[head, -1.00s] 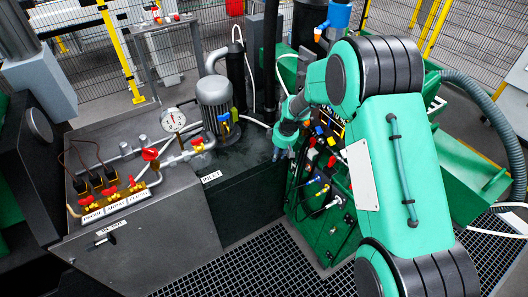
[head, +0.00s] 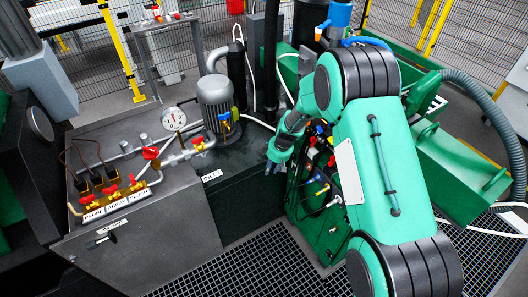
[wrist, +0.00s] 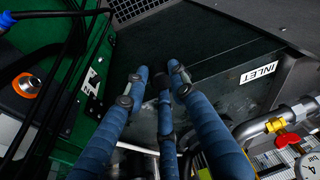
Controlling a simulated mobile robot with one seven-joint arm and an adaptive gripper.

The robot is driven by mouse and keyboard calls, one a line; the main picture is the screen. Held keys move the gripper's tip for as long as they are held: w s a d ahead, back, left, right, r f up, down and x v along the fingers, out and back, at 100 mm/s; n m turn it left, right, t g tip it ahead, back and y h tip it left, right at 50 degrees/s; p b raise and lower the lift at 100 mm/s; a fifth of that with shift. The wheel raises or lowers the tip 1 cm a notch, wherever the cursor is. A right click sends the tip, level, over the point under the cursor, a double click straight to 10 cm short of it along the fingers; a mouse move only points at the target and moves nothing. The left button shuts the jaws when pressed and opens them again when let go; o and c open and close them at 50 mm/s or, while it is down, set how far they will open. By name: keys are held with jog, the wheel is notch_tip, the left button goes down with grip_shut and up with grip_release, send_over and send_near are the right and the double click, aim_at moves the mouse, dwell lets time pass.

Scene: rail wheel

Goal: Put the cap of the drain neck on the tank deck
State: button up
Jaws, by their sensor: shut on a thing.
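My gripper (head: 272,163) is in the head view between the green cabinet and the dark tank deck (head: 240,148). In the wrist view its blue fingers (wrist: 160,80) are closed together around a small dark piece, which I take to be the cap; its shape is mostly hidden. The tank deck (wrist: 232,92) with its INLET label lies below and right of the fingers. A round metal neck with an orange ring (wrist: 28,85), which may be the drain neck, shows on the green cabinet at left; no cap shows on it.
A grey motor (head: 214,100), a pressure gauge (head: 173,119) and red-handled valves (head: 151,153) stand left of my gripper. The green cabinet (head: 318,225) carries cables and coloured fittings. The deck's front part near the INLET label (head: 213,176) looks bare.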

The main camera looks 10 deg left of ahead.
aim_at(262, 155)
jog(key=w+a, duration=0.2)
jog(key=w, duration=0.2)
jog(key=w+a+f, duration=0.1)
jog(key=w+a, duration=0.1)
jog(key=w, duration=0.3)
jog(key=w+a+b, duration=0.1)
jog(key=w+a, duration=0.1)
jog(key=w, duration=0.2)
jog(key=shift+w+a+f, duration=0.25)
jog(key=shift+w+a, duration=0.1)
jog(key=shift+a, duration=0.05)
jog(key=shift+c, duration=0.2)
jog(key=shift+f+b, duration=0.45)
jog(key=shift+f, duration=1.25)
jog(key=shift+f, duration=0.15)
jog(key=o, duration=0.6)
jog(key=shift+o, duration=0.2)
jog(key=p+v, duration=0.1)
jog(key=v, duration=1.1)
jog(key=shift+p, duration=0.35)
